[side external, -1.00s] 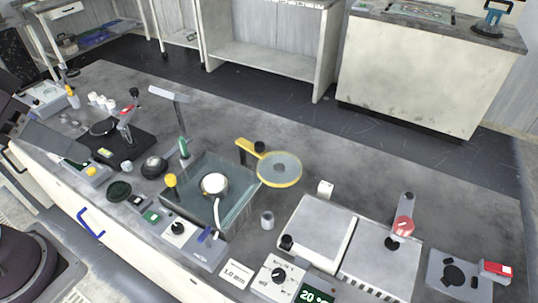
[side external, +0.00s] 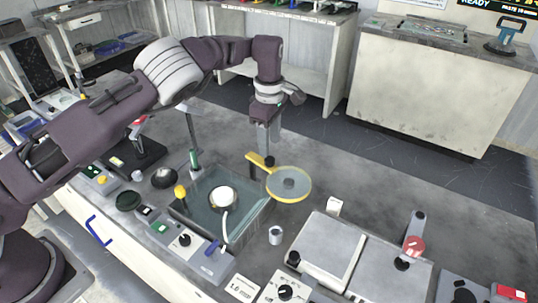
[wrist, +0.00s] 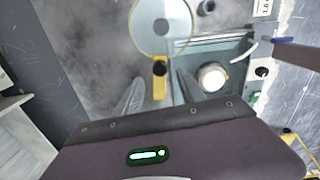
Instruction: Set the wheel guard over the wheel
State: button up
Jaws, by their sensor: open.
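The wheel guard, taken to be the yellow-rimmed clear disc (side external: 306,195) with a short yellow arm and black knob, is right of the sunken basin. In the wrist view the guard (wrist: 178,14) is at the top, its arm pointing towards me. My gripper (side external: 268,150) hangs fingers-down just above the arm and knob. In the wrist view my gripper (wrist: 158,90) is open, one finger each side of the yellow arm; contact cannot be told. A round white piece (side external: 222,196), perhaps the wheel, is in the basin; it also shows in the wrist view (wrist: 212,77).
A small grey cup (side external: 275,236) and a flat grey unit (side external: 325,250) are to the right. Bench behind the guard is clear.

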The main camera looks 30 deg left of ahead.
aim_at(269, 158)
notch_tip(269, 158, down, 5)
jog(key=shift+f, duration=0.15)
jog(key=shift+c, duration=0.3)
grip_shut()
dwell(1.1)
